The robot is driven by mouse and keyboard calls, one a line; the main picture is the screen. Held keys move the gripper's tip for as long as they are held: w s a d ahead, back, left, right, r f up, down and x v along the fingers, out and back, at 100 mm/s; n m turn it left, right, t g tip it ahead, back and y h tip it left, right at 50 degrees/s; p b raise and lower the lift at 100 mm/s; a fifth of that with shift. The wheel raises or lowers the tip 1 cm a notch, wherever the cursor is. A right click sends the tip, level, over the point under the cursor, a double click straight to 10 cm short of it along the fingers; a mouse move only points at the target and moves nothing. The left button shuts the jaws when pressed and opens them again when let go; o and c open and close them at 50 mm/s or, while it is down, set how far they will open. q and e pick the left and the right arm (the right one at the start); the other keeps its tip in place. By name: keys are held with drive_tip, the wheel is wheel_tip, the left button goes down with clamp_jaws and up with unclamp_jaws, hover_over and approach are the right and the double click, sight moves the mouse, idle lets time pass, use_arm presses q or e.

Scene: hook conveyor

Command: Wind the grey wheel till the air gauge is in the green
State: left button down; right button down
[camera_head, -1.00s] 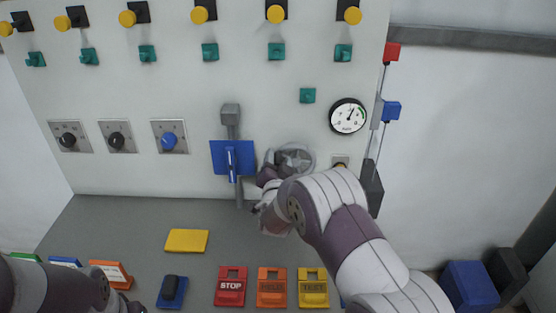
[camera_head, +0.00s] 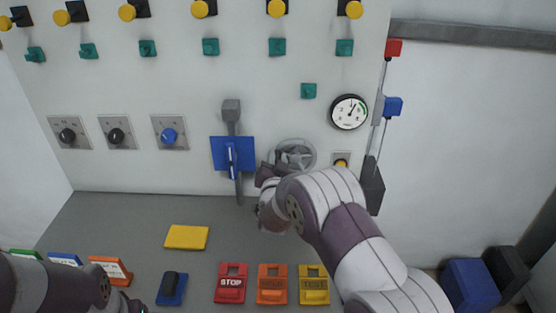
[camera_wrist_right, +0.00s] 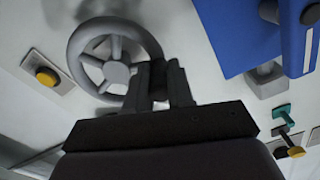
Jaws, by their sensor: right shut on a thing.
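The grey wheel (camera_head: 298,148) is a spoked handwheel on the panel, partly hidden by my right arm; it also shows in the right wrist view (camera_wrist_right: 84,43). My right gripper (camera_wrist_right: 163,88) is shut on the wheel's rim; in the head view it (camera_head: 268,178) is at the wheel's lower left, its fingertips mostly hidden. The air gauge (camera_head: 348,112) is a round white dial with a green arc at its upper right. Its needle points up and slightly right, near the arc; I cannot tell whether it is inside. My left gripper (camera_head: 134,306) is barely visible at the bottom edge, its fingers unclear.
Red (camera_head: 230,285), orange (camera_head: 272,285) and yellow (camera_head: 314,286) switches line the desk's front. The desk's middle is mostly clear.

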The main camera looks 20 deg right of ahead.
drive_tip(key=n, duration=0.1)
drive_tip(key=f+n+b, duration=0.1)
drive_tip(key=shift+a+f+n, duration=0.25)
drive_tip(key=shift+f+n, duration=0.05)
drive_tip(key=shift+n, duration=0.1)
drive_tip(key=s+d+f+n+b, duration=0.1)
drive_tip(key=d+f+n, duration=0.4)
drive_tip(key=n, duration=1.5)
drive_tip(key=shift+s+d+f, duration=0.15)
drive_tip(key=shift+s+f, duration=0.1)
drive_tip(key=shift+f, duration=0.4)
drive_tip(key=c, duration=1)
unclamp_jaws()
